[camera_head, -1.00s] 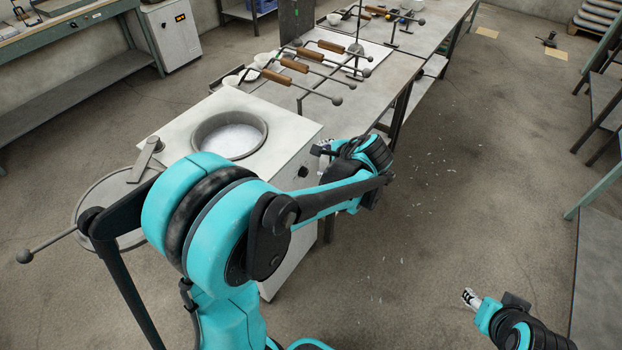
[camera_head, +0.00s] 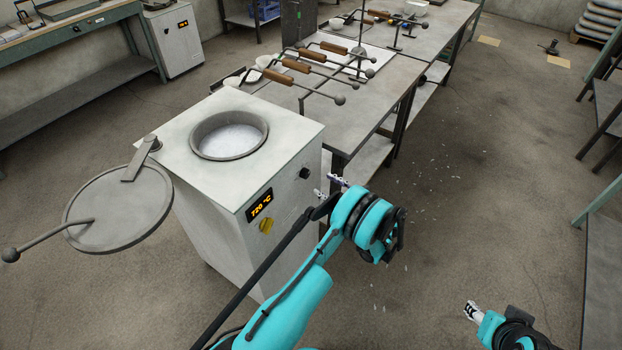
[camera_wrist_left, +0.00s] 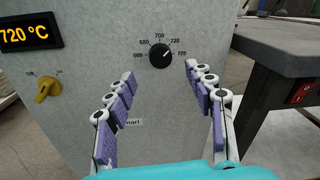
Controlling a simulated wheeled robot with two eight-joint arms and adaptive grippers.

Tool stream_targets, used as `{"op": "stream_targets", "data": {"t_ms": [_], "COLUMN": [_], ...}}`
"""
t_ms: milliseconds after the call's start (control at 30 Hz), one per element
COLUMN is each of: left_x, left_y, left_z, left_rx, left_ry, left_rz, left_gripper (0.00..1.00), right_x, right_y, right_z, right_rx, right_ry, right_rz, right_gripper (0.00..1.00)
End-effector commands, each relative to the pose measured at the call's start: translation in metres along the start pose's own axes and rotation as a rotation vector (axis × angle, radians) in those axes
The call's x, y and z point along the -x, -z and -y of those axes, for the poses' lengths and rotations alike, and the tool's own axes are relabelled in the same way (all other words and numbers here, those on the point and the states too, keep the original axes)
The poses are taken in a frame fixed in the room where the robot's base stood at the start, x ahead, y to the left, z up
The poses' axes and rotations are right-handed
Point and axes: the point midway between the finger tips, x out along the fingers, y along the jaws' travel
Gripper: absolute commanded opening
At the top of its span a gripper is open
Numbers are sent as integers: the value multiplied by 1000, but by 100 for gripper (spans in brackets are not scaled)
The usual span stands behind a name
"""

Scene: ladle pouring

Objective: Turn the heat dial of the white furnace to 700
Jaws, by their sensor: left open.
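The white furnace (camera_head: 222,190) stands left of centre in the head view, its round top opening holding pale material. Its black heat dial (camera_head: 305,173) is on the front panel; in the left wrist view the dial (camera_wrist_left: 160,56) has marks including 680, 700 and 720, and its pointer seems turned up-right, near 720. The display (camera_wrist_left: 27,33) reads 720 °C. My left gripper (camera_head: 328,188) is open in front of the panel, just below and right of the dial in the head view. In the wrist view its fingers (camera_wrist_left: 160,76) spread either side of the dial, not gripping it. My right gripper (camera_head: 471,311) is low right, its opening unclear.
A yellow switch (camera_wrist_left: 46,90) sits below the display. The round lid (camera_head: 118,210) is swung out left of the furnace. A metal table (camera_head: 370,110) with several wooden-handled ladles stands close to the furnace's right. Open floor (camera_head: 470,210) lies right of my left arm.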

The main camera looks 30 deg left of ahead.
Motion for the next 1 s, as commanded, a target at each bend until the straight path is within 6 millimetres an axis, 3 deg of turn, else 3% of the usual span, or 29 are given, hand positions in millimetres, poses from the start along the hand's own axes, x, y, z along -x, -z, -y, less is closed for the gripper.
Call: {"op": "stream_targets", "data": {"t_ms": [400,767,800,1000], "left_x": [-63,-72,-72,-72], "left_y": [1,0,0,0], "left_z": [0,0,0,0], "left_rx": [2,2,2,2], "left_ry": [-1,0,0,0], "left_rz": [-2,-3,-3,-3], "left_gripper": [54,54,51,4], "right_x": [-17,-18,-18,-18], "right_y": [-12,-12,-12,-12], "right_z": [0,0,0,0], "right_rx": [0,0,0,0], "right_ry": [0,0,0,0], "right_rz": [0,0,0,0], "right_gripper": [45,45,45,45]}}
